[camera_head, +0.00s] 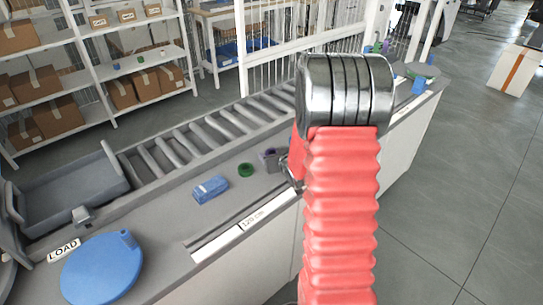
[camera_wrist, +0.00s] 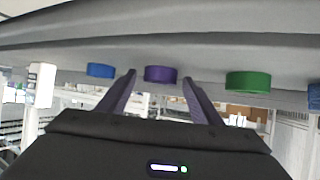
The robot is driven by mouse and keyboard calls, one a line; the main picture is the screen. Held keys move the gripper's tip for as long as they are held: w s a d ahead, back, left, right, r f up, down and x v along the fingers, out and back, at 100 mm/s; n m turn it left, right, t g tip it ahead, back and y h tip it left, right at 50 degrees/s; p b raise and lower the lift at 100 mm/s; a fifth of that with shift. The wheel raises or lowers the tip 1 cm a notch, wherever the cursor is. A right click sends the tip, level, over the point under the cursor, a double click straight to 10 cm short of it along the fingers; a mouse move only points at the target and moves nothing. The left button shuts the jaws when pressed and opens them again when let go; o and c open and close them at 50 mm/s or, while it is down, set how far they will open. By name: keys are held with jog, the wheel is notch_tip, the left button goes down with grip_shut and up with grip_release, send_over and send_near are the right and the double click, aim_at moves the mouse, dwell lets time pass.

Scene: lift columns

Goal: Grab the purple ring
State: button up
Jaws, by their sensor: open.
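The purple ring (camera_wrist: 160,74) is in the upper middle of the wrist view, on the grey counter, which appears upside down there. My gripper (camera_wrist: 160,78) is open, with one dark finger on either side of the ring in the picture. The ring looks to be beyond or level with the fingertips, and I see no finger touching it. In the head view my red arm hides most of my gripper. A small dark purplish shape (camera_head: 270,157) shows left of the arm there; I cannot tell whether it is ring or finger.
In the wrist view a blue ring (camera_wrist: 100,70) is left of the purple one and a green ring (camera_wrist: 248,82) right. In the head view a blue block (camera_head: 210,190) and blue disc (camera_head: 102,268) are on the counter. A roller conveyor (camera_head: 205,135) runs behind.

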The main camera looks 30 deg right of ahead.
jog(key=shift+c, duration=0.3)
jog(key=c, duration=1.1)
jog(key=shift+r, duration=0.1)
notch_tip(320, 180, up, 10)
dwell(0.5)
dwell(0.5)
